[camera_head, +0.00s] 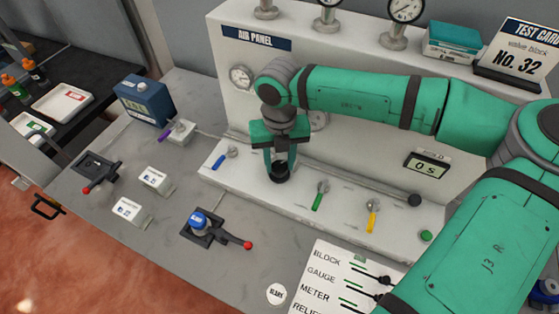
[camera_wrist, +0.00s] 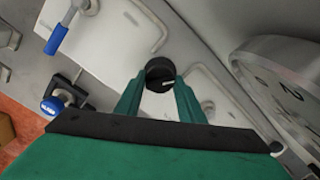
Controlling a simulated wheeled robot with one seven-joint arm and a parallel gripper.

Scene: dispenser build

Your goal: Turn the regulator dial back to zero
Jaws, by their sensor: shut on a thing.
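The regulator dial (camera_head: 280,174) is a small black round knob on the white ledge of the air panel. My gripper (camera_head: 281,165) comes down on it from above, with its two green fingers on either side of the knob. In the wrist view the dial (camera_wrist: 159,74) sits between the fingertips of my gripper (camera_wrist: 158,88), which are shut on it. A white pointer mark shows on the knob, pointing toward the right in the wrist view. No scale around the dial can be read.
A blue-handled valve (camera_head: 219,161) stands left of the dial; green (camera_head: 320,195) and yellow (camera_head: 372,214) handled valves stand to its right. The panel's back wall (camera_head: 350,70) carries gauges behind my arm. A small display (camera_head: 427,165) reads about 0 S.

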